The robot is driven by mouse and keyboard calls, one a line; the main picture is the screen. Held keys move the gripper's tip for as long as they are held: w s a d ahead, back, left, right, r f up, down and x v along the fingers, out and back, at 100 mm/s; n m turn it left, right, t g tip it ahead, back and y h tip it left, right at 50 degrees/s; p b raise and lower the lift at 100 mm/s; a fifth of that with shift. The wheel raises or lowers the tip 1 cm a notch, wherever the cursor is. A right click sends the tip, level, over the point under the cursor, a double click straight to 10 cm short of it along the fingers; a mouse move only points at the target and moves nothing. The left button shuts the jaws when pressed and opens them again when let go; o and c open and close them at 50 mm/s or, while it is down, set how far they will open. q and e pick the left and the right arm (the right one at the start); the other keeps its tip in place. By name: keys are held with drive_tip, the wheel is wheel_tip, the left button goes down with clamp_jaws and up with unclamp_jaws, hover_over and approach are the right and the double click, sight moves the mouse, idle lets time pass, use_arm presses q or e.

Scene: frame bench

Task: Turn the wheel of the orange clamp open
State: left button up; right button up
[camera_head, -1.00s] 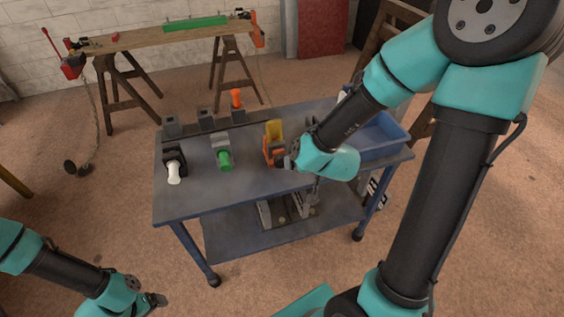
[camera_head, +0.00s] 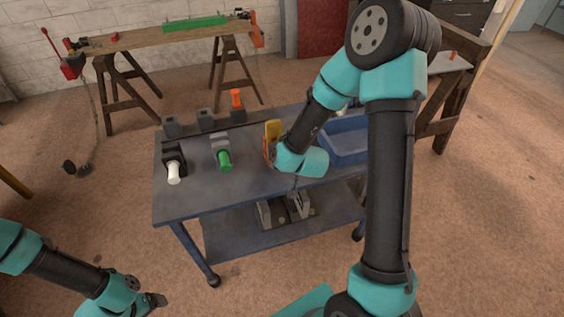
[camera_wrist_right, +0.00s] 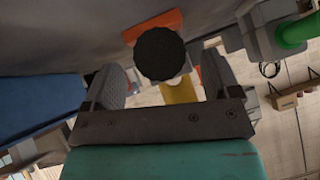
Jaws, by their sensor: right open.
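The orange clamp (camera_head: 267,150) stands on the blue-grey bench with its yellow part (camera_head: 273,130) upright. My right wrist covers much of it in the head view. In the right wrist view, the clamp's round black wheel (camera_wrist_right: 160,54) faces me, with orange (camera_wrist_right: 152,24) behind it and yellow (camera_wrist_right: 180,92) below it. My right gripper (camera_wrist_right: 162,78) is open, with one finger on each side of the wheel's line. I cannot tell whether the fingers touch it. My left gripper (camera_head: 150,301) hangs low at the left, away from the bench; its jaw opening is unclear.
A green-handled clamp (camera_head: 224,160) and a white-handled one (camera_head: 173,172) stand to the left on the bench (camera_head: 205,195). An upright orange-topped piece (camera_head: 237,103) is at the back. A blue bin (camera_head: 345,148) is at the right. The bench's front left is clear.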

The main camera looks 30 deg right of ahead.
drive_tip(key=shift+x, duration=1.5)
drive_tip(key=shift+c, duration=0.3)
drive_tip(key=c, duration=0.9)
drive_tip(key=shift+o, duration=0.2)
